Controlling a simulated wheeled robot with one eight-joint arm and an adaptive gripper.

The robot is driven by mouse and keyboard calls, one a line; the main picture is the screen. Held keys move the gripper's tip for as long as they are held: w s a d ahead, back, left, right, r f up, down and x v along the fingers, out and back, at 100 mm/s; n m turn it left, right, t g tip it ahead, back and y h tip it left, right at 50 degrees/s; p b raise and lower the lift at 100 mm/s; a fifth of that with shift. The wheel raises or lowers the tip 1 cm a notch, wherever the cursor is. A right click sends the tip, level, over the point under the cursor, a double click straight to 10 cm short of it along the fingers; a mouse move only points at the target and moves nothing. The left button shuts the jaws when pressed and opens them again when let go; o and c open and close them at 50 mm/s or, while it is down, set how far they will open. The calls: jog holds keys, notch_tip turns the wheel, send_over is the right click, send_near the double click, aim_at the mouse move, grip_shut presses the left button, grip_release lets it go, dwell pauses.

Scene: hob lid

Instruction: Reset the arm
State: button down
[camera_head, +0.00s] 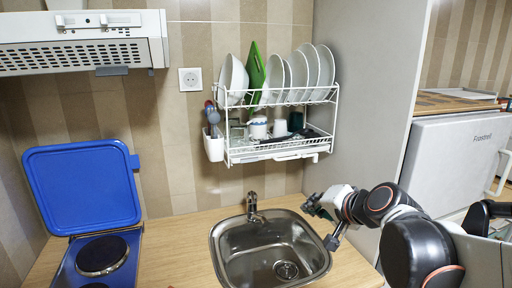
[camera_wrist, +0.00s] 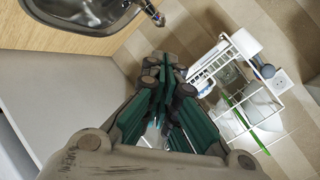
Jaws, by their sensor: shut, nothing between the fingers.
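My gripper (camera_head: 318,210) is at the right side of the sink in the head view, held above the counter at the end of my bent arm. In the wrist view my gripper (camera_wrist: 166,75) shows its green-lined fingers meeting at the tips, shut with nothing between them. The blue hob lid (camera_head: 82,184) stands raised at the left, leaning back near the tiled wall. The blue hob (camera_head: 117,264) with dark round plates lies uncovered in front of it. My gripper is well to the right of both.
The steel sink (camera_head: 233,244) and its tap (camera_head: 253,206) lie between the hob and my arm. A white dish rack (camera_head: 283,158) with plates hangs on the wall above. A grey panel (camera_head: 362,100) stands close behind my arm. Bare counter (camera_head: 178,250) lies left of the sink.

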jog(key=s+d+f+n+g+h+b, duration=0.1)
jog(key=s+d+f+n+g+h, duration=0.1)
jog(key=s+f, duration=0.4)
jog(key=s+d+f+n+g+h+b, duration=0.2)
jog(key=s+f+n, duration=0.3)
jog(key=s, duration=1.1)
jog(key=shift+s+d+f+h, duration=0.15)
jog(key=shift+d+f+h, duration=0.15)
jog(key=shift+d+f, duration=0.15)
